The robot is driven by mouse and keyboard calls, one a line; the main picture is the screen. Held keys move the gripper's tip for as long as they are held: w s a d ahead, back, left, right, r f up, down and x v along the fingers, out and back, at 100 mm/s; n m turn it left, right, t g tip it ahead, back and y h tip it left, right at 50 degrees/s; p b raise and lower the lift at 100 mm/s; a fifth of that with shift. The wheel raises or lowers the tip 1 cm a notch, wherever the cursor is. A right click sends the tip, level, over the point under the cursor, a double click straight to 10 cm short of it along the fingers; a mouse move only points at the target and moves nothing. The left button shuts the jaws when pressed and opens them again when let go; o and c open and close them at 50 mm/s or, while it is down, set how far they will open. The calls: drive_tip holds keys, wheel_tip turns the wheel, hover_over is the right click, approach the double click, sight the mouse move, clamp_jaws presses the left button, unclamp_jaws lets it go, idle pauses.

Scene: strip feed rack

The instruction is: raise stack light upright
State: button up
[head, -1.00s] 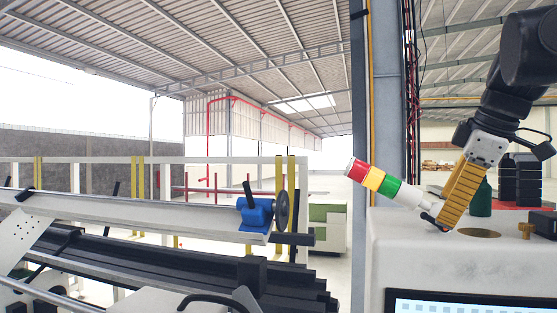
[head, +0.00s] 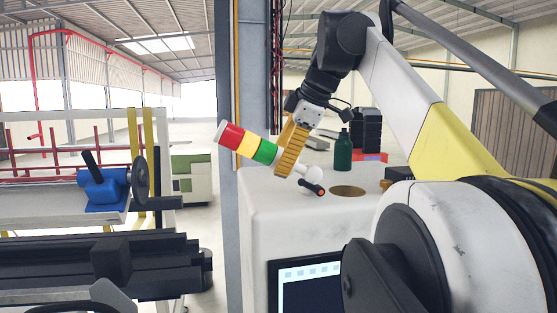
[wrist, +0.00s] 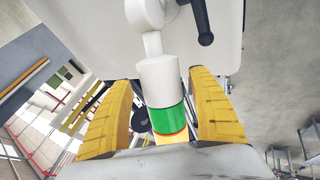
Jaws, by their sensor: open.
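The stack light (head: 248,144) has red, yellow and green segments on a white stem. It is tilted to the left, with its red end out past the cabinet's left edge and its white base joint (head: 313,174) at the cabinet top. A small black lever with an orange tip (head: 312,188) sits beside that joint. My gripper (head: 288,160) is at the green and white part of the light. In the wrist view its yellow fingers (wrist: 165,120) stand open on both sides of the stack light (wrist: 168,112), with gaps visible.
The white cabinet (head: 270,215) carries a screen (head: 305,285) on its front. A green bottle (head: 343,152), black containers (head: 368,130) and a round brass plate (head: 348,191) are on or behind its top. A grey post (head: 229,100) stands behind the light. The feed rack (head: 60,215) is at the left.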

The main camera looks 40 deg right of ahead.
drive_tip(key=shift+s+f, duration=0.2)
drive_tip(key=shift+s, duration=0.15)
drive_tip(key=shift+w+f, duration=0.15)
drive_tip(key=shift+w, duration=0.5)
drive_tip(key=shift+s, duration=0.2)
drive_tip(key=c, duration=1.4)
drive_tip(key=shift+c, duration=0.2)
